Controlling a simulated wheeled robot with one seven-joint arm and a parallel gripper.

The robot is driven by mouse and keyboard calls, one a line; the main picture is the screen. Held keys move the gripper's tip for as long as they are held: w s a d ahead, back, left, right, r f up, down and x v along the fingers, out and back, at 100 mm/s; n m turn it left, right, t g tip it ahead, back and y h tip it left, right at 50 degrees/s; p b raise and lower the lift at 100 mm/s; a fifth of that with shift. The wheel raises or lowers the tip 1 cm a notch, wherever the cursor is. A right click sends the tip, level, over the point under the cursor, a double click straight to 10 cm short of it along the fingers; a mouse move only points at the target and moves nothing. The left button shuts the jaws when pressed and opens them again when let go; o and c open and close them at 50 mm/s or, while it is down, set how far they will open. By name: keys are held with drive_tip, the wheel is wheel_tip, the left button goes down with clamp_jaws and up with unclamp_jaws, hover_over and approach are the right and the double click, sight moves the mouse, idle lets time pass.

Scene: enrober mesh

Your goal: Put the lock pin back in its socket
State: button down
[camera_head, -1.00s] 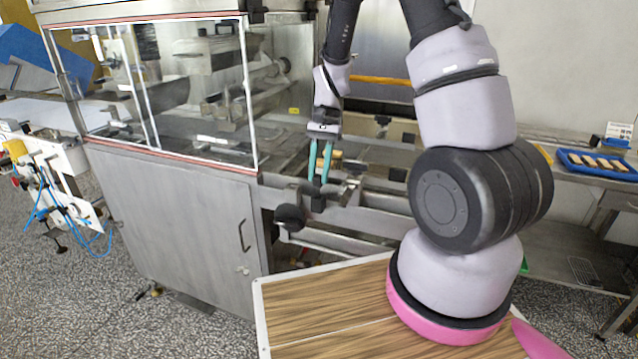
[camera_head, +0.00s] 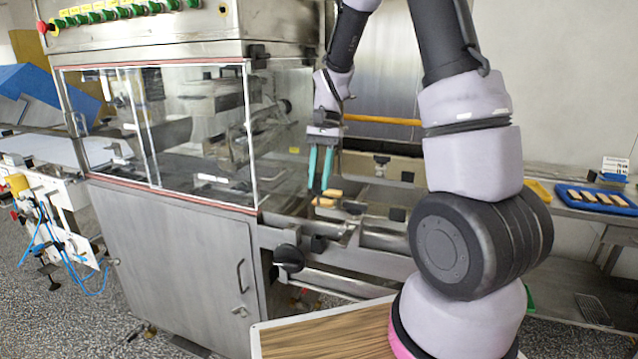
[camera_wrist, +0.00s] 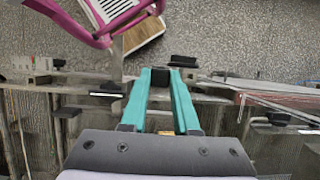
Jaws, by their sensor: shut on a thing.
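My gripper (camera_head: 318,190) has two long teal fingers pointing down, above the conveyor section right of the glazed cabinet. It is shut on a small dark piece (camera_wrist: 160,77), seen between the fingertips in the wrist view, which I take to be the lock pin; the fingers hide much of it. In the head view only a little dark shows at the tips. A black block (camera_head: 318,243) sits on the rail below the gripper, left of centre. I cannot make out the pin's socket for sure.
The glazed steel cabinet (camera_head: 185,240) stands close on the left. A round black knob (camera_head: 288,258) sticks out from the rail. Light brown bars (camera_head: 325,201) lie on the conveyor near the fingertips. A blue tray (camera_head: 598,200) is far right.

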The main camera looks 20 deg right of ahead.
drive_tip(key=shift+r, duration=1.45)
